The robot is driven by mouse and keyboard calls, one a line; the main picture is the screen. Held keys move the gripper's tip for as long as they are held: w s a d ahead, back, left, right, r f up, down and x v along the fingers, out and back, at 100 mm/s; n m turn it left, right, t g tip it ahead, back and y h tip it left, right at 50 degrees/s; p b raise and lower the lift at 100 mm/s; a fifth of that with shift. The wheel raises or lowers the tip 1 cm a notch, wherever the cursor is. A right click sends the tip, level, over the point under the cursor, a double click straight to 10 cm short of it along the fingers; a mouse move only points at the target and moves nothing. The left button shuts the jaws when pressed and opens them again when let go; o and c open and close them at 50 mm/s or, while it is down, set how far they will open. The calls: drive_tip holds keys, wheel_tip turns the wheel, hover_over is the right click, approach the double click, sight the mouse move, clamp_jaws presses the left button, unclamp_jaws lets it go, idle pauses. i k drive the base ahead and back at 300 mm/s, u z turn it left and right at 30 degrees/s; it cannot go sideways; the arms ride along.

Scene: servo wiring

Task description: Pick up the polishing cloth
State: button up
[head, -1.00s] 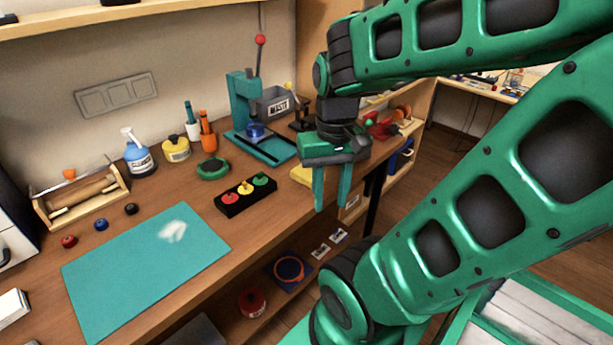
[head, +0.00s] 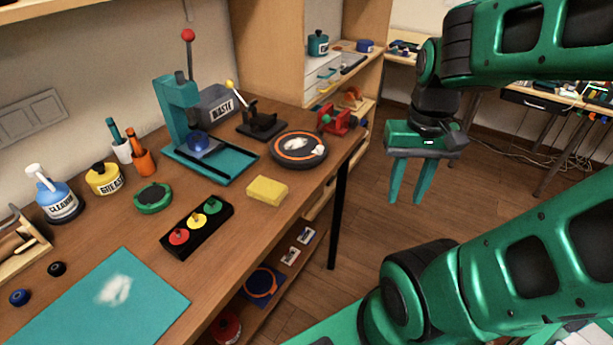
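A folded yellow piece (head: 267,191), which looks like the polishing cloth, lies flat on the wooden workbench (head: 225,262) near its front edge. A small white crumpled patch (head: 114,290) lies on the teal mat (head: 150,312) at the lower left; I cannot tell whether it is cloth or a mark. My gripper (head: 407,200) points down over the floor, to the right of the bench and apart from the yellow piece. Its two fingers are apart with nothing between them.
A black block with red, yellow and green buttons (head: 197,228) stands left of the yellow piece. A round black turntable (head: 298,149) and a teal press (head: 180,120) stand behind it. A grease pot (head: 104,180) and cleaner bottle (head: 54,196) stand farther left.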

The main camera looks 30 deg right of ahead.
sight(263, 189)
drive_tip(key=z, duration=1.65)
drive_tip(key=k, duration=1.65)
drive_tip(key=u, duration=1.4)
drive_tip(key=i, duration=1)
drive_tip(key=z, duration=0.05)
